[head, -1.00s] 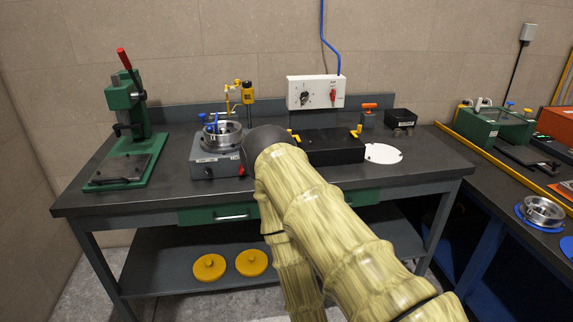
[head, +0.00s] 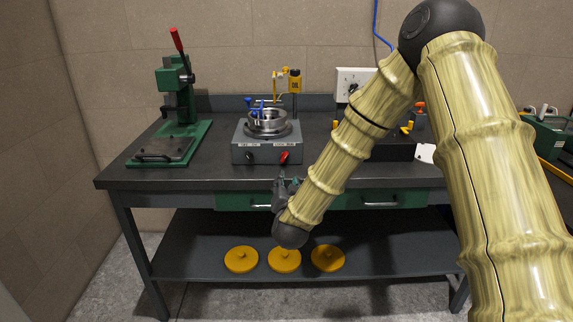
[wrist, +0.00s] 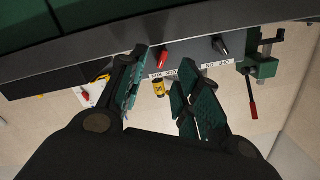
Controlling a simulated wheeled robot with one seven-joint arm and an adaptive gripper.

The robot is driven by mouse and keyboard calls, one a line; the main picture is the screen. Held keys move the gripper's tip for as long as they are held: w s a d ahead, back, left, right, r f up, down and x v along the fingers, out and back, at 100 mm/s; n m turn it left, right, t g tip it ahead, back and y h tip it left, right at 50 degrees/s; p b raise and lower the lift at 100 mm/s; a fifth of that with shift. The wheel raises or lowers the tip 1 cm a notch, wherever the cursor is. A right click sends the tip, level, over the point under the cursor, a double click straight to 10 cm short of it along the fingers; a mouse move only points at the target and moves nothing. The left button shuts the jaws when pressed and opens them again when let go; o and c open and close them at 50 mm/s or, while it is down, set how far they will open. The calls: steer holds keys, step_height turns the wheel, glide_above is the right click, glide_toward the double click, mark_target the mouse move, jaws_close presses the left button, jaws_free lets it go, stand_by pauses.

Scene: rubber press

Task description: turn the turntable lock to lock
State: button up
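The turntable (head: 268,121) carries a round metal bowl on a grey box (head: 267,146) at the bench's front. The box's front has a black knob (head: 250,158) at left and a red knob (head: 284,158) at right. The red knob's handle is tilted up to the right. My gripper (head: 287,187) is just below and in front of the red knob. In the wrist view, my gripper (wrist: 163,98) is open and empty, with the red knob (wrist: 162,58) beyond the gap between its fingers, apart from them. The black knob (wrist: 220,46) is to the right.
A green press (head: 176,105) stands at the bench's left. A yellow stand (head: 294,82) is behind the turntable. Green drawers (head: 380,199) lie under the bench top. Several yellow discs (head: 241,259) lie on the lower shelf. My arm hides part of the bench's right side.

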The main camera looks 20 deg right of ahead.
mark_target(286, 156)
steer(key=shift+m+t+h, duration=0.3)
steer(key=shift+h, duration=0.1)
steer(key=r+x, duration=0.1)
steer(key=x, duration=0.7)
steer(key=r+p+x, duration=0.1)
steer(key=x, duration=0.3)
steer(key=shift+s+d+r, duration=0.1)
steer(key=shift+d+r, duration=0.05)
steer(key=shift+r, duration=0.15)
jaws_close()
